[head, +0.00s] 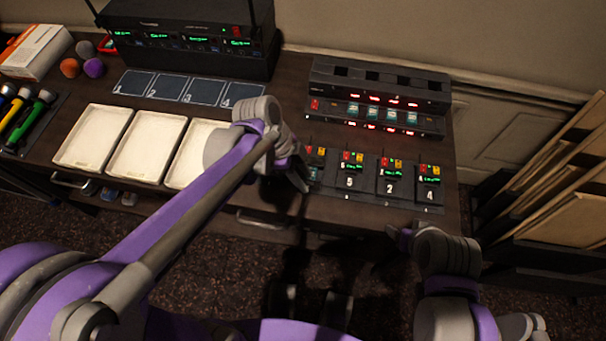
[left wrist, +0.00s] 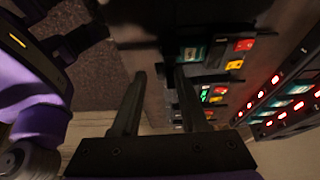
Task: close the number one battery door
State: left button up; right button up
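A row of dark numbered packs stands on a mat at the desk's right; 5 (head: 349,181), 2 (head: 389,186) and 4 (head: 428,194) can be read. The leftmost pack (head: 316,155) is mostly hidden behind my left gripper (head: 297,178), so its number and door cannot be made out. In the left wrist view, my left gripper (left wrist: 161,78) has its fingers apart with nothing seen held. A pack there shows a teal face (left wrist: 191,54) beside red and yellow parts, close to the right fingertip; contact cannot be told. My right gripper (head: 400,238) is near the desk's front edge, its fingers unclear.
A charger (head: 378,98) with red lights and teal batteries stands behind the packs. White trays (head: 146,145), a numbered mat (head: 165,86) and a black receiver rack (head: 190,40) are to the left. A rack of boards (head: 550,200) stands at the right.

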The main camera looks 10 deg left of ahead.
pick_arm(q)
grip_shut()
jog(key=shift+w+g, duration=0.2)
jog(key=shift+g, duration=0.1)
dwell(0.5)
jog(key=shift+w+n+g+b, duration=0.3)
jog(key=shift+w+g+b, duration=0.45)
jog(key=shift+g, duration=0.35)
jog(key=shift+w+f+n+g+b, duration=0.1)
jog(key=shift+w+n+g+b, duration=0.1)
jog(key=shift+w+g+b, duration=0.6)
jog(key=shift+w+f+n+g+b, duration=0.1)
jog(key=shift+w+n+g+b, duration=0.25)
jog(key=shift+g, duration=0.75)
jog(key=shift+w+r, duration=0.1)
jog(key=shift+w, duration=0.05)
jog(key=shift+o, duration=0.3)
grip_release()
jog(key=v, duration=1)
jog(key=shift+w+a+r+p, duration=0.25)
jog(key=shift+p, duration=0.2)
